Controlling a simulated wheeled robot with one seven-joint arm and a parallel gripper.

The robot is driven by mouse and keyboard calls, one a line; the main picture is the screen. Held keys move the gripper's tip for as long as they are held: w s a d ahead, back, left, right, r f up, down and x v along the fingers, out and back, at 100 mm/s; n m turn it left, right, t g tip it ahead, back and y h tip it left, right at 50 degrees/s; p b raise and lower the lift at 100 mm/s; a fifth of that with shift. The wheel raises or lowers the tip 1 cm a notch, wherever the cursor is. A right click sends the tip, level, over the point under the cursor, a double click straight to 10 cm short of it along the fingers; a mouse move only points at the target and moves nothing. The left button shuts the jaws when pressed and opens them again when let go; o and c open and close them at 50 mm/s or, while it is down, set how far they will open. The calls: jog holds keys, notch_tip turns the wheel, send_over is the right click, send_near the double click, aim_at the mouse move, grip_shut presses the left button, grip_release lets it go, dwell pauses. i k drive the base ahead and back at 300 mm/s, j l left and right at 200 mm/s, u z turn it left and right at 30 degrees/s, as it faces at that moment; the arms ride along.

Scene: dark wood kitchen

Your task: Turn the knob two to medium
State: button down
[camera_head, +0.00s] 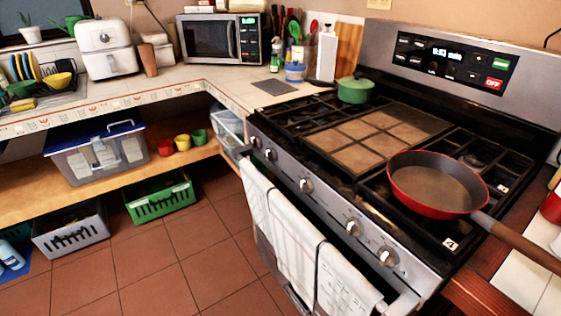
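The stove's front panel carries a row of several silver knobs. From the left they are the first knob (255,142), the second knob (270,154), the middle knob (306,185), the fourth knob (352,228) and the rightmost knob (388,257). I cannot read any number labels, so I cannot tell which one is knob two. The knob settings are too small to make out. The stove (345,203) is on the right side of the view. My gripper is not in view.
A red pan (437,183) sits on the right burners, its handle over the right counter. A green pot (355,89) stands at the back left. Towels (300,235) hang from the oven handle below the knobs. The tiled floor (180,265) is clear in front.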

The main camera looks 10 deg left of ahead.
aim_at(271, 153)
jog(key=i+j+u, duration=0.55)
jog(key=i+j, duration=0.15)
jog(key=i, duration=0.15)
jog(key=i+j+u, duration=0.3)
jog(key=i, duration=0.2)
jog(key=k+l, duration=0.05)
jog(key=l, duration=0.05)
